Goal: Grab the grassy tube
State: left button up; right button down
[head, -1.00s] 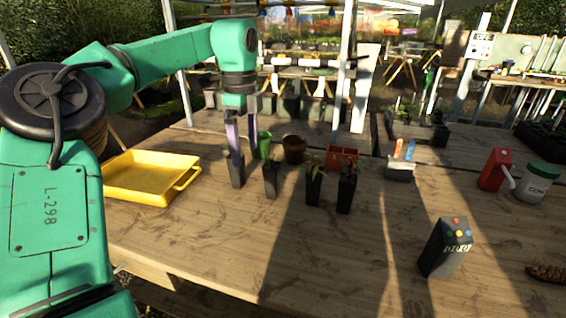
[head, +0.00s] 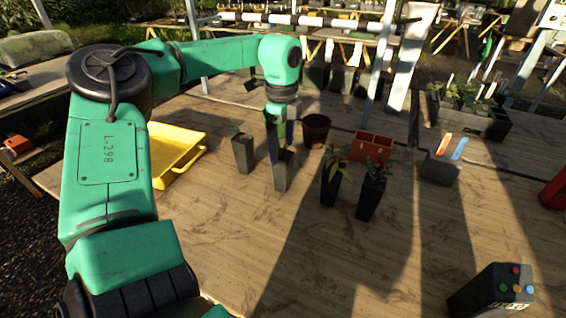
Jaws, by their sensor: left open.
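Several slim dark tubes stand upright in a row on the wooden table. The left one (head: 243,154) has a small sprig. The one beside it (head: 281,174) is partly hidden behind my gripper. Two more, a leafy tube (head: 331,187) and a bushier dark-leaved tube (head: 371,197), stand to the right. I cannot tell for sure which is the grassy tube. My left gripper (head: 279,146) is open and points down in front of the second tube's top; whether it touches is unclear. My right gripper is not in view.
A yellow tray (head: 196,152) lies at left. A brown pot (head: 316,129) and an orange-red divided box (head: 371,146) stand behind the tubes. A grey holder (head: 440,170) with coloured tags is at right, a dark box with coloured buttons (head: 492,291) near the front. The front-middle table is clear.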

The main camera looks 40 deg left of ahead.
pick_arm(q)
notch_tip(320, 180, down, 3)
jog(key=shift+d, duration=0.15)
jog(key=shift+f, duration=0.3)
grip_shut()
jog(key=shift+r, duration=0.1)
notch_tip(320, 180, up, 13)
notch_tip(320, 180, up, 15)
jog(key=p, duration=0.5)
send_over(283, 154)
jog(key=shift+s, duration=0.1)
